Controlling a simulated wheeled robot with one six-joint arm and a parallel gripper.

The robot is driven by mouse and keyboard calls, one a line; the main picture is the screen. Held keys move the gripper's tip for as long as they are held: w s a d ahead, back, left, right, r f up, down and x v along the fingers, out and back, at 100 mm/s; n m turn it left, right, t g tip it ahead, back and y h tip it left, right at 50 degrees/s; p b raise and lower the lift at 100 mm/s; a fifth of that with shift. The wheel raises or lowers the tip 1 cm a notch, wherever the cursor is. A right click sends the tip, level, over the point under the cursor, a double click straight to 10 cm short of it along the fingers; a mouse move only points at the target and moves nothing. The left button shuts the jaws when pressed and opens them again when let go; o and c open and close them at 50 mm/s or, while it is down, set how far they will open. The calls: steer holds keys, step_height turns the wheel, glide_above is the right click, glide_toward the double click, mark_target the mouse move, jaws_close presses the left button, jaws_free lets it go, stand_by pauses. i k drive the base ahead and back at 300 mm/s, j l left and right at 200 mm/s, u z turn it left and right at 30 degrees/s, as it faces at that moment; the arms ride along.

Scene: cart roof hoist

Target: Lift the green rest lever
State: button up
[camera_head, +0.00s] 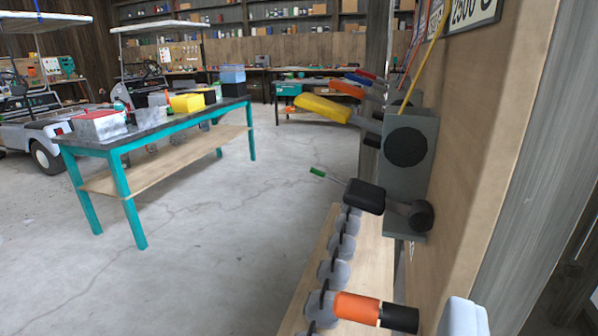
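The green rest lever (317,172) appears as a thin rod with a small green tip, right of centre. Its rod runs down and right to a black block (365,196) beside a grey wall-mounted box (410,160). The rod points out from the wall to the left, with the tip a little higher than the block. Nothing touches the green tip. I cannot make out my gripper in this view. A pale rounded shape (464,318) is cut off at the bottom edge, and I cannot tell what it is.
Yellow (323,108) and orange (347,89) handles project above the green tip. An orange-and-black handle (357,307) lies low in front. A wooden board (376,270) with several grey rounded parts stands below. A teal-legged table (100,148) is at left; the floor between is clear.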

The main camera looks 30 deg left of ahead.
mark_target(316, 172)
steer(key=i+j, duration=0.15)
steer(key=j, duration=0.25)
steer(key=i+j, duration=0.15)
steer(key=j, duration=0.2)
steer(key=i+j+z, duration=0.1)
steer(key=j, duration=0.3)
steer(key=i+j, duration=0.2)
steer(key=j, duration=0.2)
steer(key=i+j, duration=0.1)
steer(key=j, duration=0.3)
steer(key=i+j+z, duration=0.1)
steer(key=j, duration=0.3)
steer(key=i+j, duration=0.2)
steer(key=j, duration=0.2)
steer(key=i+j, duration=0.3)
steer(key=i, duration=0.2)
steer(key=i+j, duration=0.35)
steer(key=i, duration=0.15)
steer(key=l+z, duration=0.05)
